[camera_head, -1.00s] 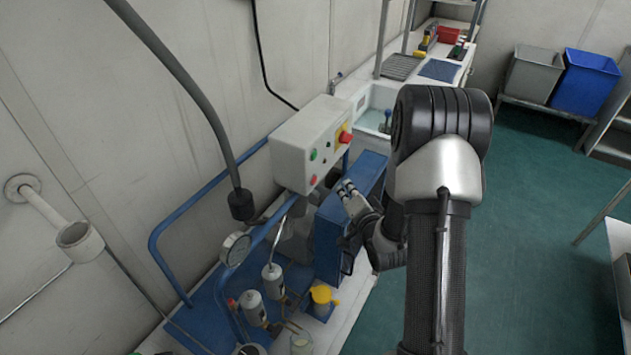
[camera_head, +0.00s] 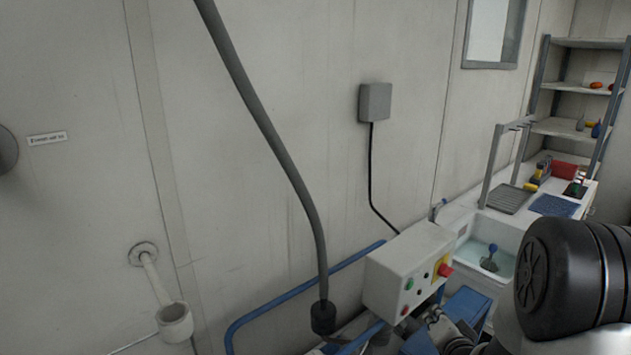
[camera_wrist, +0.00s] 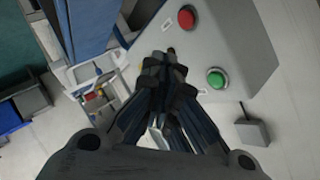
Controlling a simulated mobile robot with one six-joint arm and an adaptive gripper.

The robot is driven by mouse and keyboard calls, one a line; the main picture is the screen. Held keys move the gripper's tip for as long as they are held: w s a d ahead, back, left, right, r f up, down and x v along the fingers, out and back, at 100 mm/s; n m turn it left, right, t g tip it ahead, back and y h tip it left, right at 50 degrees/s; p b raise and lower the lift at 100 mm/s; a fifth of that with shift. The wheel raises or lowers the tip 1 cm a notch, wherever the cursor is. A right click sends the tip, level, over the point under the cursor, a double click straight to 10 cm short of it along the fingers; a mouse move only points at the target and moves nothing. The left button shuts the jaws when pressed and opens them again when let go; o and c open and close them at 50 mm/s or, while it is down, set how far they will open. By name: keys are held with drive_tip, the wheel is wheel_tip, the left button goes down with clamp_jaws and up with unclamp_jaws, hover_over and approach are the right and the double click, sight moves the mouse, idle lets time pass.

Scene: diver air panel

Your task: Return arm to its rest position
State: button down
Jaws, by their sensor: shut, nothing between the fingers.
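My gripper (camera_wrist: 165,72) is shut and empty in the wrist view, its dark fingertips together. It is in front of the light grey control box (camera_wrist: 225,45), whose red button (camera_wrist: 187,17) and green button (camera_wrist: 216,78) lie beyond the fingertips. I cannot tell if the fingers touch the box. In the head view, the control box (camera_head: 400,268) sits at the lower right with its buttons facing right. My arm fills the lower right corner there, and my gripper (camera_head: 462,335) shows only partly, low beside the box.
A thick grey hose (camera_head: 270,130) hangs left of the box. A sink (camera_head: 488,262) and a bench with shelves (camera_head: 570,125) stand at the right.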

drive_tip(key=s+a+r+n+g, duration=0.45)
drive_tip(key=s+a+r, duration=0.35)
drive_tip(key=s+r, duration=0.3)
drive_tip(key=s+a+r+n+g+y, duration=0.1)
drive_tip(key=s+a+n+g, duration=0.1)
drive_tip(key=s, duration=0.8)
drive_tip(key=s+a+r+n+g, duration=0.1)
drive_tip(key=s+a+n, duration=0.3)
drive_tip(key=s, duration=0.7)
drive_tip(key=shift+s+a+r+g+y, duration=0.35)
drive_tip(key=shift+a+g, duration=0.2)
drive_tip(key=shift+a, duration=0.45)
drive_tip(key=c, duration=2.3)
unclamp_jaws()
drive_tip(key=shift+w+f, duration=0.1)
